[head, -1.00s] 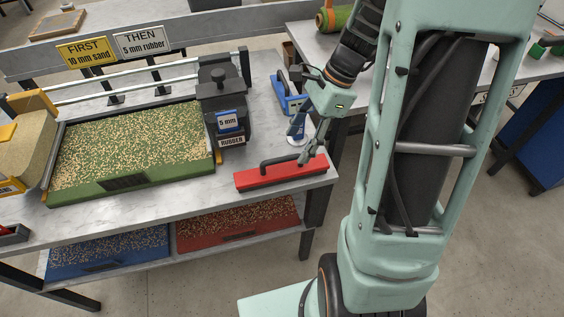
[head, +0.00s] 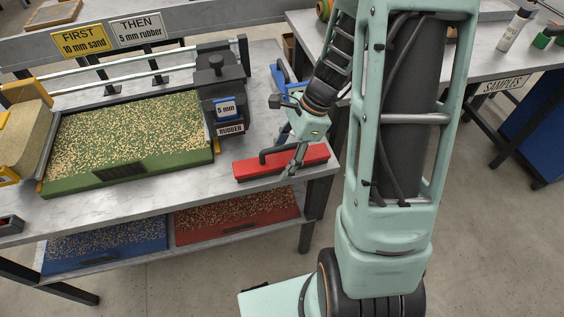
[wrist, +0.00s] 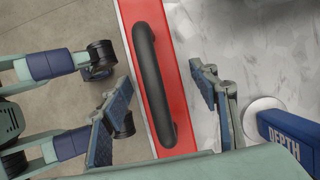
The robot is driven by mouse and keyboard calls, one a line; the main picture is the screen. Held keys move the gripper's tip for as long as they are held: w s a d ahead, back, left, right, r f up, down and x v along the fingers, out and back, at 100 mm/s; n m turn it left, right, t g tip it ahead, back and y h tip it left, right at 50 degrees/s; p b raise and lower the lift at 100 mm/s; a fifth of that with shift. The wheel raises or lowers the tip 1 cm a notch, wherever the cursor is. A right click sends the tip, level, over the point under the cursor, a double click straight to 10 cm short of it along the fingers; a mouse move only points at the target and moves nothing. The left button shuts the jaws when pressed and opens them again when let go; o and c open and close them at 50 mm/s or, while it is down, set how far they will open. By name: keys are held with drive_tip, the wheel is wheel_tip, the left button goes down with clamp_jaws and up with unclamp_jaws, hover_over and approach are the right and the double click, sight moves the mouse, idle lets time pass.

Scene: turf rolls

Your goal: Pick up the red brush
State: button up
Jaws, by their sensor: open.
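The red brush (head: 250,171) lies on the table's front right corner, a long red block with a black bar handle (wrist: 146,70) on top. The block also fills the middle of the wrist view (wrist: 179,95). My gripper (head: 288,158) is open and empty, pointing down at the brush. In the wrist view my gripper (wrist: 160,104) has one finger on each side of the black handle, with a gap on both sides. I cannot tell exactly how far the fingertips are above the block.
A blue tool marked DEPTH (wrist: 285,132) with a white disc foot stands just right of my right finger. A dark hopper marked RUBBER (head: 222,100) stands left of the brush, by a green tray of granules (head: 85,185). The table's front edge is close to the brush.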

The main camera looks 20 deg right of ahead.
drive_tip(key=shift+c, duration=0.4)
drive_tip(key=c, duration=1.3)
drive_tip(key=shift+r, duration=0.15)
